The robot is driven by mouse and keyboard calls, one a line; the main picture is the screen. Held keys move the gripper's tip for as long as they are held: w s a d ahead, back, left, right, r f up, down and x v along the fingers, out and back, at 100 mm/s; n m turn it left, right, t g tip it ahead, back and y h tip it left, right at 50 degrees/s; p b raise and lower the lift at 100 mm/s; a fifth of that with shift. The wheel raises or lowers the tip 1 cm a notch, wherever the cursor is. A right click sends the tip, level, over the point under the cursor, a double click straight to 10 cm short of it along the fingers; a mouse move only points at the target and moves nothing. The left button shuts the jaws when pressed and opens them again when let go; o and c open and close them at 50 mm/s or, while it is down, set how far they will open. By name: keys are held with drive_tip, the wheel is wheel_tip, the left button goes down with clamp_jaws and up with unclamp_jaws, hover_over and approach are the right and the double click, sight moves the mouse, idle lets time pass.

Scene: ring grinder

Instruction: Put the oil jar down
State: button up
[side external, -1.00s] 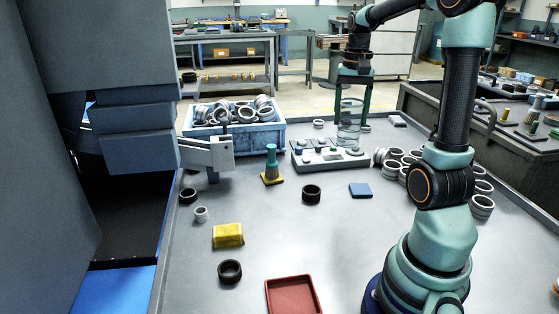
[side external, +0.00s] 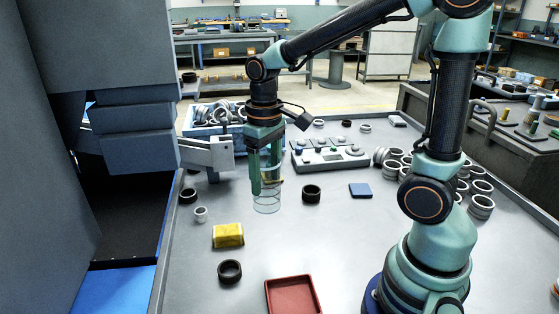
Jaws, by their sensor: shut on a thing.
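The oil jar (side external: 266,204) is a clear glass cylinder in the side external view, left of centre. My gripper (side external: 266,188) points straight down and is shut on the jar, with its green fingers along the jar's sides. The jar is upright. I cannot tell whether its bottom touches the grey table (side external: 330,240) or hangs a little above it.
A dark ring (side external: 311,194) stands close right of the jar, with a blue pad (side external: 360,190) beyond. A control box (side external: 330,158) is behind. The table between is clear.

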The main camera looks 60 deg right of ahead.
drive_tip(key=s+d+r+m, duration=0.2)
drive_tip(key=s+d+m, duration=0.15)
drive_tip(key=d, duration=0.55)
drive_tip(key=s+d+r+m, duration=0.2)
drive_tip(key=d+m, duration=0.3)
drive_tip(key=d, duration=0.4)
drive_tip(key=s+d+r+m, duration=0.25)
drive_tip(key=d+m, duration=0.25)
drive_tip(key=d, duration=0.4)
wheel_tip(320, 180, down, 20)
drive_tip(key=shift+w+r, duration=0.1)
drive_tip(key=shift+r, duration=0.15)
drive_tip(key=shift+f, duration=0.15)
drive_tip(key=o, duration=1.5)
